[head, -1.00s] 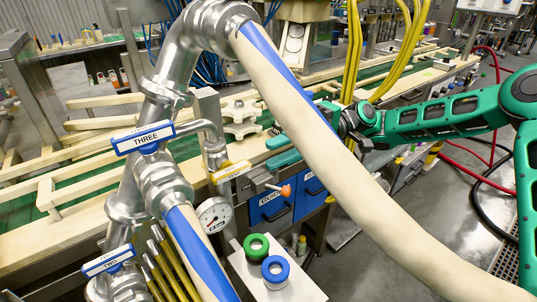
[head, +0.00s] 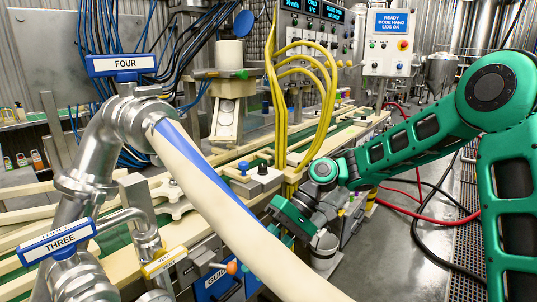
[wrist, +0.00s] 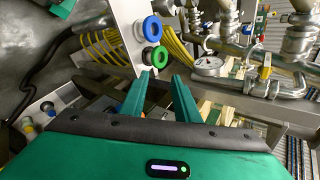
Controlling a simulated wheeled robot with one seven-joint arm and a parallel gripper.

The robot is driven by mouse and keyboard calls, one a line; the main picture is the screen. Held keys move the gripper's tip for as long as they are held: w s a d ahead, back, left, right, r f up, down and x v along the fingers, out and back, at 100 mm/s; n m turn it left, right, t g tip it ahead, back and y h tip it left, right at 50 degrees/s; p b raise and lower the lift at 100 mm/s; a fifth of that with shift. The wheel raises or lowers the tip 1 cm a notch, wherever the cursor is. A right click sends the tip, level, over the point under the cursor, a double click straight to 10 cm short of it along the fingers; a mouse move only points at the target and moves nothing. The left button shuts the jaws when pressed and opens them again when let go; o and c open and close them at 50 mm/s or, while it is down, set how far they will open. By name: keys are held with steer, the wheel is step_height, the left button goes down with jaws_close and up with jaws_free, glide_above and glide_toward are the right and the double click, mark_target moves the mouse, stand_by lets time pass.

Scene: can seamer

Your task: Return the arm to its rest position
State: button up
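My arm (head: 410,138) is green and reaches in from the right in the head view, with its elbow raised. My gripper (head: 277,234) hangs at its end, just right of a thick cream hose with a blue stripe (head: 225,205), which partly hides the fingers. In the wrist view my gripper (wrist: 163,74) has two green fingers apart with nothing between them.
Metal pipes carry blue tags FOUR (head: 122,64) and THREE (head: 58,241). Yellow hoses (head: 322,85) arch behind my wrist. A pale cylinder (head: 324,250) is close beside the gripper. A control box (head: 389,43) reads ready. Red and black hoses (head: 432,213) lie on the open floor at right.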

steer(key=s+d+m+t+h, duration=0.2)
steer(key=d+m+t+h, duration=0.4)
steer(key=d, duration=2)
steer(key=s+d+r+m+h, duration=0.1)
steer(key=s+d+m, duration=0.4)
steer(key=s+d, duration=1.2)
steer(key=shift+m+h, duration=0.3)
steer(key=shift+h, duration=0.1)
steer(key=shift+s+t, duration=0.1)
steer(key=shift+t, duration=0.2)
